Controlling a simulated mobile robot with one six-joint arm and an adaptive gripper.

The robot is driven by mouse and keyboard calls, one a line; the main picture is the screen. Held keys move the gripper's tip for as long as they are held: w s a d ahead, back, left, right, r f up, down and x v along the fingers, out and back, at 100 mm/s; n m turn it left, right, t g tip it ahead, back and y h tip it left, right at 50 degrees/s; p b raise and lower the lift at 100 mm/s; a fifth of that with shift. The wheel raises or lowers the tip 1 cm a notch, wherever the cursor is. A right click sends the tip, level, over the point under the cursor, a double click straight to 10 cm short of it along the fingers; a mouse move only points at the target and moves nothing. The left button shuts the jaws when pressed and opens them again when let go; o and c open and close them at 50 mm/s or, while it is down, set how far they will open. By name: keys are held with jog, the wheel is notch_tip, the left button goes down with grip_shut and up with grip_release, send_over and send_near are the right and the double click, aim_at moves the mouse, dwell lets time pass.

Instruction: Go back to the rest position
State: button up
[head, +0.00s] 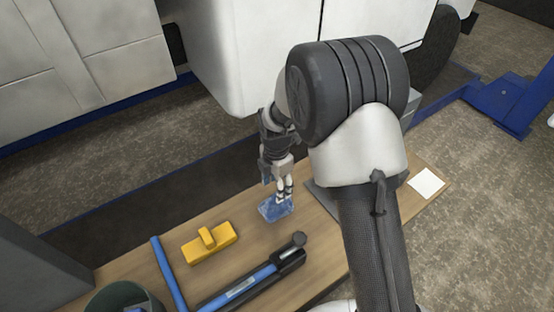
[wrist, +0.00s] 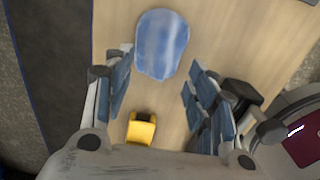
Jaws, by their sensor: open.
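My gripper (head: 281,192) points down over the wooden bench, with its fingers apart. A crumpled, shiny blue piece, like a cloth or film (head: 275,208), lies on the bench just below the fingertips in the head view. In the wrist view the open gripper (wrist: 161,70) has blue-padded fingers on both sides and nothing clamped between them. The blue piece (wrist: 162,45) shows there just beyond the fingertips. I cannot tell from these frames whether a fingertip touches it. My arm hides part of the bench on the right in the head view.
The bench (head: 225,275) also holds a yellow tool (head: 208,246), a blue bar (head: 168,272), a black-and-blue tool (head: 255,281) and a white sheet (head: 426,183). A dark bin (head: 95,300) stands at the front left. A white vehicle body (head: 225,55) rises close behind my gripper.

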jog(key=shift+r, duration=0.1)
jog(key=s+d+r+m+t, duration=0.1)
jog(key=s+d+r+m, duration=0.25)
jog(key=r, duration=0.35)
jog(key=s+d+r+m+t+b, duration=0.1)
jog(key=s+d+r+m, duration=0.15)
jog(key=r+m, duration=0.3)
jog(key=s+d+r+m, duration=0.3)
jog(key=s+r, duration=0.1)
jog(key=r, duration=0.3)
jog(key=s+d+r+m+t, duration=0.1)
jog(key=s+d+r+m, duration=0.1)
jog(key=s+m, duration=0.4)
jog(key=s+d+r+m+t+b, duration=0.1)
jog(key=s+d+r+m, duration=0.1)
jog(key=s+m, duration=0.4)
jog(key=s+d, duration=0.1)
jog(key=s, duration=0.2)
jog(key=shift+s+d+m+t, duration=0.2)
jog(key=shift+s+m+t, duration=0.1)
jog(key=shift+s+m, duration=0.1)
jog(key=shift+r, duration=0.1)
